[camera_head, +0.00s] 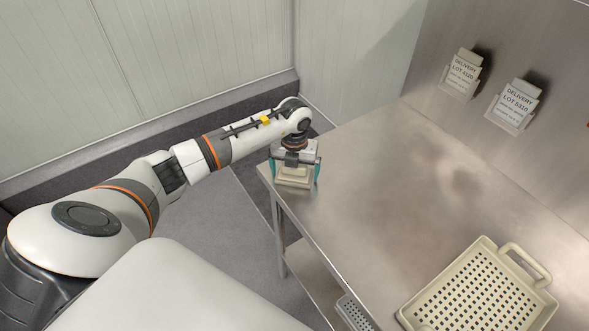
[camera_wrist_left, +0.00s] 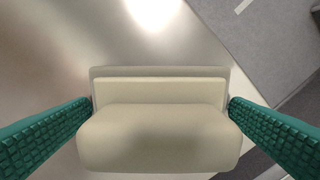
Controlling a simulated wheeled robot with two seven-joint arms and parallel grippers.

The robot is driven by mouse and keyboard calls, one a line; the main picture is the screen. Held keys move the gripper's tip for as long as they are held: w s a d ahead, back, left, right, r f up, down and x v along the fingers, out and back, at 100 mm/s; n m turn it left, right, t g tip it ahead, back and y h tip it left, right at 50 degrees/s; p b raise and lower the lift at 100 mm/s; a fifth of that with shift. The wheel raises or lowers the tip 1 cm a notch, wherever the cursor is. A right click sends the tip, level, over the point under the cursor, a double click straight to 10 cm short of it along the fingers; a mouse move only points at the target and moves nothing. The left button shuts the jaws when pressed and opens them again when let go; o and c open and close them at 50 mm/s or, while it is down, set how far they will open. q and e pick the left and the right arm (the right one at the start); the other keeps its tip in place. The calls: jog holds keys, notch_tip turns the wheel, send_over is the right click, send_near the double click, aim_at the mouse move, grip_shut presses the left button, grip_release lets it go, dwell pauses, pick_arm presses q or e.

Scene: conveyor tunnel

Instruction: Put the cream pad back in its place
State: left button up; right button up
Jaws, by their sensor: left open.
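The cream pad (camera_head: 292,181) stands on the steel table (camera_head: 400,190) close to its far left corner. It has a stepped shape, with a thick rounded part nearest the camera in the left wrist view (camera_wrist_left: 158,138). My left gripper (camera_head: 294,171) is over the pad, pointing down, with one teal finger on each side of it. The fingers are open. In the left wrist view the fingers reach close to the pad's two ends; I cannot tell whether they touch it. My right gripper is not in view.
A cream perforated tray with a handle (camera_head: 527,262) lies at the table's near right. Two delivery lot cards in holders (camera_head: 461,74) (camera_head: 512,107) are on the steel wall at the right. The middle of the table is clear. Part of a grey grated item (camera_head: 354,314) shows below the table.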

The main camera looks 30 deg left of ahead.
pick_arm(q)
jog(key=shift+r, duration=0.45)
notch_tip(320, 180, up, 11)
jog(key=shift+r+b, duration=0.15)
jog(key=shift+b, duration=1.05)
